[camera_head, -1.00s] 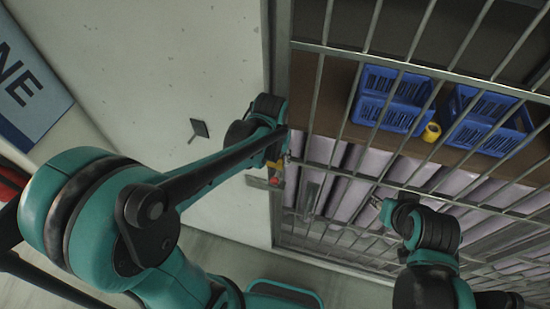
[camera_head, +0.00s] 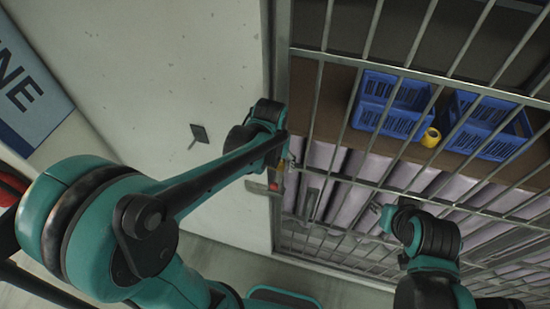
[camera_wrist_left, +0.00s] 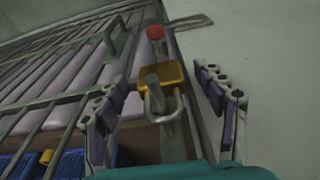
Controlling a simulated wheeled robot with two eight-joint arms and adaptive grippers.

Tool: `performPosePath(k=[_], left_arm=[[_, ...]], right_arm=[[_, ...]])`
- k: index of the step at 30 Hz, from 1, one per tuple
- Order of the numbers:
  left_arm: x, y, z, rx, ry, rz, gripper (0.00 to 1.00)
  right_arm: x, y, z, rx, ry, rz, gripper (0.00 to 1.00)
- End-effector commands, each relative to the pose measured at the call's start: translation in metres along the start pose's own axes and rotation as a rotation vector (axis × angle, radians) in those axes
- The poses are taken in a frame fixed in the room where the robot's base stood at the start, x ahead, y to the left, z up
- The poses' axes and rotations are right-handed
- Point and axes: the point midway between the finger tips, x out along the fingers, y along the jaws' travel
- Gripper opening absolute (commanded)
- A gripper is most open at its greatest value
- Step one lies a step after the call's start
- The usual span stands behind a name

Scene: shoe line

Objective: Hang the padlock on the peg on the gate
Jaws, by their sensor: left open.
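The yellow padlock (camera_wrist_left: 174,74) is at the gate frame, between the spread fingers of my left gripper (camera_wrist_left: 162,108) in the left wrist view, with a gap visible on both sides. Its grey shackle (camera_wrist_left: 164,118) points toward my wrist. A short grey peg (camera_wrist_left: 152,82) shows at the padlock and shackle; I cannot tell whether the shackle is around it. In the head view the padlock (camera_head: 281,167) is a small yellow patch, partly hidden by my left gripper (camera_head: 285,158). My right gripper (camera_head: 380,211) is in front of the gate bars, its fingers too small to read.
The barred gate (camera_head: 404,68) fills the right side. A red-ended latch (camera_wrist_left: 155,32) is beside the padlock. Behind the bars are blue crates (camera_head: 388,118) and a yellow roll (camera_head: 431,137) on a brown shelf. A pale wall (camera_head: 180,60) is left of the gate.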

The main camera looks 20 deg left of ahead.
Motion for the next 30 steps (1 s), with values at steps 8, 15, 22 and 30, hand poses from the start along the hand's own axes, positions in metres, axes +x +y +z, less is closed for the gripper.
performPosePath(k=[8,15,22,30], left_arm=[[-0.046,0.0,0.001,0.0,0.0,0.0,0.7],[-0.095,0.0,0.0,0.0,0.0,0.0,0.7],[-0.116,0.0,0.0,0.0,0.0,0.0,0.7],[-0.098,-0.003,0.01,-0.002,0.022,0.001,0.7]], right_arm=[[0.0,0.0,0.0,0.0,0.0,0.0,0.36],[0.0,0.0,0.0,0.0,0.0,0.0,0.36],[0.0,0.0,0.0,0.0,0.0,0.0,0.36],[0.018,0.0,0.013,0.0,0.0,0.0,0.36]])
